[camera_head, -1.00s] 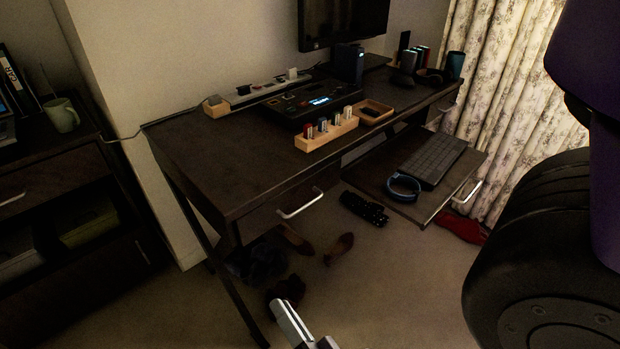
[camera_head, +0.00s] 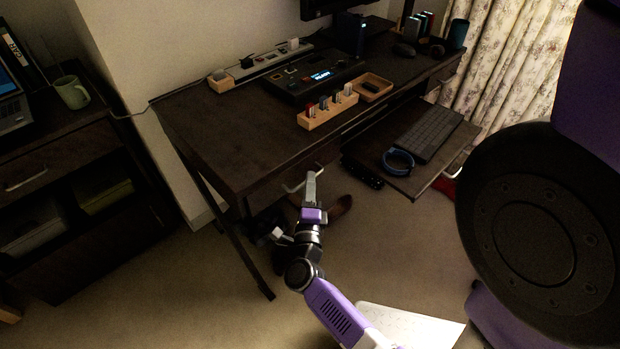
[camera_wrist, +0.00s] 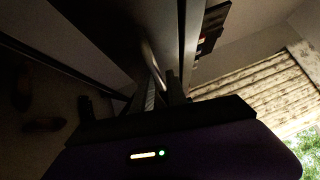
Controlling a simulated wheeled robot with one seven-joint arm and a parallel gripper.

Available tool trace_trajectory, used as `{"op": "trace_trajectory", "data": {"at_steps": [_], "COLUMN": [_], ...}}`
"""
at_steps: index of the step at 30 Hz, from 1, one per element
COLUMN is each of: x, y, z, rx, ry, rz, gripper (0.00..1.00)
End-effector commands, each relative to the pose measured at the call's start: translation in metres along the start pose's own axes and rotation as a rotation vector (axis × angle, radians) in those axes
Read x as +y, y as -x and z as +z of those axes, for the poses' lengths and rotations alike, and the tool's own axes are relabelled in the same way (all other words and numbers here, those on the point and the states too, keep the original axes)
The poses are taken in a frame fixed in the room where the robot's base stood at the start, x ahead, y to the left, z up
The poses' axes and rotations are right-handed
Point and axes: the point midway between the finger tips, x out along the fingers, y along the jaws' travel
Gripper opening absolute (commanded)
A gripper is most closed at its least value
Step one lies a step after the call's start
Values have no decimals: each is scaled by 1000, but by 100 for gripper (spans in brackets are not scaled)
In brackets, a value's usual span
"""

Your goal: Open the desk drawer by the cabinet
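The dark wooden desk (camera_head: 215,132) has a drawer (camera_head: 270,187) at its left end, the end nearer the cabinet. The drawer looks closed. Its pale bar handle (camera_head: 291,187) is partly hidden behind my gripper (camera_head: 310,183), which is raised in front of the drawer at handle height. In the dark wrist view, my gripper's fingers (camera_wrist: 166,88) are close to the desk front. I cannot tell whether they touch the handle or how far apart they are.
The dark cabinet (camera_head: 75,150) stands at the left with a green mug (camera_head: 72,92) on top. A pulled-out keyboard tray (camera_head: 415,180) juts out right of the drawer. The desk leg (camera_head: 250,255) stands left of my arm. Shoes (camera_head: 340,205) lie beneath the desk.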

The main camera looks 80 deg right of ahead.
Motion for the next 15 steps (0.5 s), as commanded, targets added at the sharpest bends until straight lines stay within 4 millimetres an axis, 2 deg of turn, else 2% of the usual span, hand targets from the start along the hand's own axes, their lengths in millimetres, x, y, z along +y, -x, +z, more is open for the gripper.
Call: {"op": "trace_trajectory", "data": {"at_steps": [5,14,15], "x": [0,0,0], "y": [-14,-16,-16], "z": [0,0,0], "rx": [0,-1,-1], "ry": [0,1,1], "rz": [0,1,1], "gripper": [18,18,10]}}
